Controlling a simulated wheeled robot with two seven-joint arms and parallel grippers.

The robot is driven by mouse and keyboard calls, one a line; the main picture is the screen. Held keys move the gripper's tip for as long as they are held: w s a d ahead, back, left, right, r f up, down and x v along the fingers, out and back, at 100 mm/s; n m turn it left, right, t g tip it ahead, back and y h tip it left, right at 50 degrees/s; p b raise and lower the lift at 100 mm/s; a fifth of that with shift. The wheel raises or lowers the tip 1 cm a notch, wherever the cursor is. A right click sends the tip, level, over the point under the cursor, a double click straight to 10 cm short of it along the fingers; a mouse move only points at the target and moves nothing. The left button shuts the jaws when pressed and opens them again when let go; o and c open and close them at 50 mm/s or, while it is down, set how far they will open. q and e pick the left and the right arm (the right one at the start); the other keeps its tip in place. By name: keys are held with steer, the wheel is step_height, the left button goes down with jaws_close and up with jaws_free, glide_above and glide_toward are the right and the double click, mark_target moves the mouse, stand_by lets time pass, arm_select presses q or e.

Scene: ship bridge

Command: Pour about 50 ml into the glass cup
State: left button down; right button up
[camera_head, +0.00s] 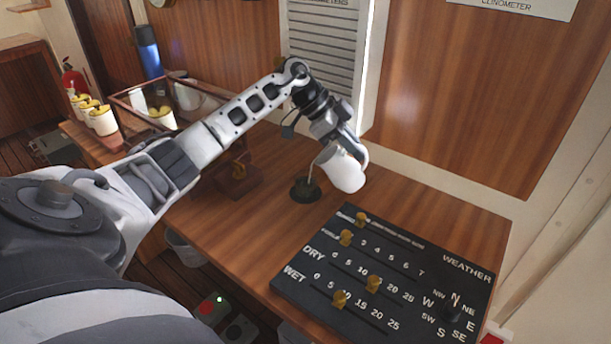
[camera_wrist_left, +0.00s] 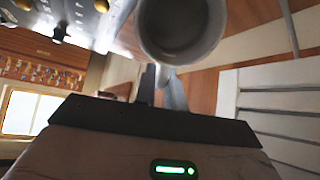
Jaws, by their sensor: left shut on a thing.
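My left gripper (camera_head: 352,142) is shut on a white jug (camera_head: 344,170) by its handle side, above the wooden desk. The jug is tilted, its mouth end toward the left. A thin pale streak (camera_head: 311,172) runs down from its left edge toward a dark round holder (camera_head: 305,190) on the desk. The glass cup does not show clearly; I cannot tell whether it stands in the holder. In the left wrist view the round grey-white end of the jug (camera_wrist_left: 180,55) is above the gripper fingers (camera_wrist_left: 162,88). My right gripper is out of view.
A black weather board (camera_head: 395,270) with yellow pegs lies on the desk's front right. A wooden stand (camera_head: 238,180) is left of the holder. A framed rack (camera_head: 128,100), white cups (camera_head: 104,122) and a blue flask (camera_head: 148,52) are farther left. A louvred panel (camera_head: 322,50) stands behind.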

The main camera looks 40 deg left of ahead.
arm_select(q)
steer(key=shift+d, duration=0.1)
